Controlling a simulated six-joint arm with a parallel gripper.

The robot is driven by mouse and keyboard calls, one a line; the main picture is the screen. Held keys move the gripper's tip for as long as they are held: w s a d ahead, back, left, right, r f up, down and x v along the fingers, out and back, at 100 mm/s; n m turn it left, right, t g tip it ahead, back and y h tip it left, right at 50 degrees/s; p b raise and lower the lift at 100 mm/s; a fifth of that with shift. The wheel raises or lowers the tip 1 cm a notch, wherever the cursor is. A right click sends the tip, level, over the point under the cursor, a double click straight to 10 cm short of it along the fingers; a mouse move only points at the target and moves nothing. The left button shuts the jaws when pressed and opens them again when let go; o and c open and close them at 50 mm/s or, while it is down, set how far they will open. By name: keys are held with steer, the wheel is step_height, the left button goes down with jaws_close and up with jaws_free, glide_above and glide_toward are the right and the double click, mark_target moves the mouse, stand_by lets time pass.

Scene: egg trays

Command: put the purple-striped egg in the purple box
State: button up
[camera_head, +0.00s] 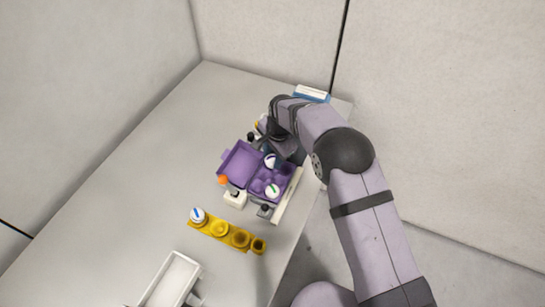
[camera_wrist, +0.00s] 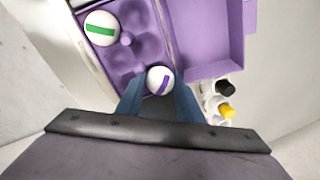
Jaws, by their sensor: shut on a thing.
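The purple-striped egg (camera_wrist: 159,80) is white with a purple band and sits between the fingertips of my gripper (camera_wrist: 159,92) in the wrist view. My gripper is shut on it, at or just above the near end of the purple box (camera_wrist: 179,12); whether the egg touches a cup, I cannot tell. In the head view the egg (camera_head: 270,161) shows beside my gripper (camera_head: 276,163) over the box. The purple box (camera_head: 242,165) is open, its lid lying back to the left. A green-striped egg (camera_wrist: 101,28) sits in a corner cup.
A yellow egg tray (camera_head: 220,229) in front holds a blue-striped egg (camera_head: 198,215) at its left end. A white bin (camera_head: 172,280) stands nearer. Small fixtures with orange (camera_head: 223,180) and black (camera_head: 265,209) knobs stand around the box. The left table is clear.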

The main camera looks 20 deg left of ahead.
steer(key=shift+f, duration=0.3)
stand_by(0.4)
steer(key=o, duration=0.8)
steer(key=shift+c, duration=0.2)
steer(key=shift+r, duration=0.1)
steer(key=shift+s+d+r+b, duration=0.15)
steer(key=shift+r+b, duration=0.35)
steer(key=shift+r, duration=0.65)
steer(key=shift+s+d+r+b, duration=0.15)
steer(key=shift+r+b, duration=0.3)
steer(key=shift+r, duration=0.75)
steer(key=shift+d+r+b, duration=0.25)
steer(key=shift+r+b, duration=0.25)
steer(key=shift+r, duration=0.65)
